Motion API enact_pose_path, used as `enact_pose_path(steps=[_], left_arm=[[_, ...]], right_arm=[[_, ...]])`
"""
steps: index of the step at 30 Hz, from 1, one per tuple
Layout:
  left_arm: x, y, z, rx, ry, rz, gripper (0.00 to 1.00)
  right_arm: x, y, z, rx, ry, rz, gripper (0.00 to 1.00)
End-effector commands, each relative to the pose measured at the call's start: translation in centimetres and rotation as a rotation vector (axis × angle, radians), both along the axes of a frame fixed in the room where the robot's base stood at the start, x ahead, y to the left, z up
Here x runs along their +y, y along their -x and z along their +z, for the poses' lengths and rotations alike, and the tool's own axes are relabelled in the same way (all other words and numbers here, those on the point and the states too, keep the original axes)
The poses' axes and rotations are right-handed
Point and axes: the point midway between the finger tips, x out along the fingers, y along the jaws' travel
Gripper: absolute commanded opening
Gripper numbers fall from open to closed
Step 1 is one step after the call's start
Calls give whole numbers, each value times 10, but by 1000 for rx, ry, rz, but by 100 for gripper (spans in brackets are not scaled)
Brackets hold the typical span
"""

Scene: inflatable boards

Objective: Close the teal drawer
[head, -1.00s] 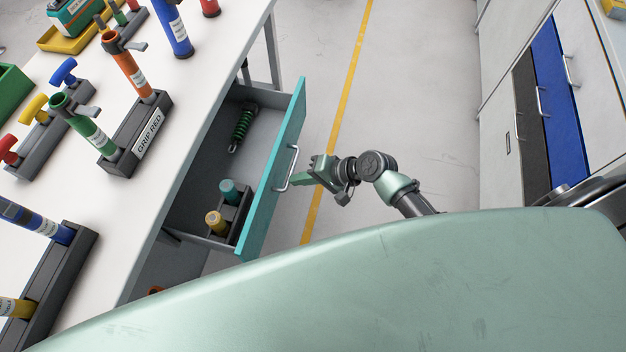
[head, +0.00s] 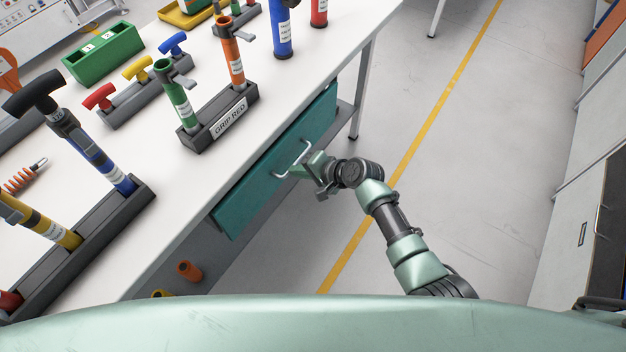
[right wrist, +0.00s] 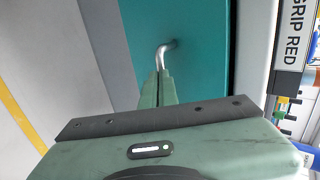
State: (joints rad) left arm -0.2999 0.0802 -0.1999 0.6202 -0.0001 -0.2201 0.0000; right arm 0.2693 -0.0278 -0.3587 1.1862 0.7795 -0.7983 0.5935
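The teal drawer (head: 262,180) sits under the white workbench top, its front close against the bench and its inside no longer visible. In the head view I cannot tell whether a small gap remains. Its metal handle (head: 294,160) also shows in the right wrist view (right wrist: 163,52). My right gripper (head: 305,168) is at the handle. In the right wrist view its fingers (right wrist: 158,88) are close together, with the handle bar running in between the tips. My left gripper is not in view.
The workbench top (head: 185,225) holds a "GRIP RED" rack (head: 222,122), several coloured tools and a green box (head: 104,55). Orange and yellow cylinders (head: 188,270) lie low beneath the bench. Floor with a yellow line (head: 425,135) is clear at right; cabinets (head: 570,215) stand beyond.

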Motion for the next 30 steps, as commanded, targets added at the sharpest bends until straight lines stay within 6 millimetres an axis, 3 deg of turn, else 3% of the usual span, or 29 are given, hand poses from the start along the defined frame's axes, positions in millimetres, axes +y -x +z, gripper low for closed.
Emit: enact_pose_path(steps=[10, 30], left_arm=[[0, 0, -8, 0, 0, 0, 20], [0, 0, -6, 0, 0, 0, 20]], right_arm=[[23, -15, -1, 1, 0, 1, 0], [27, -17, 3, -1, -3, -1, 0]])
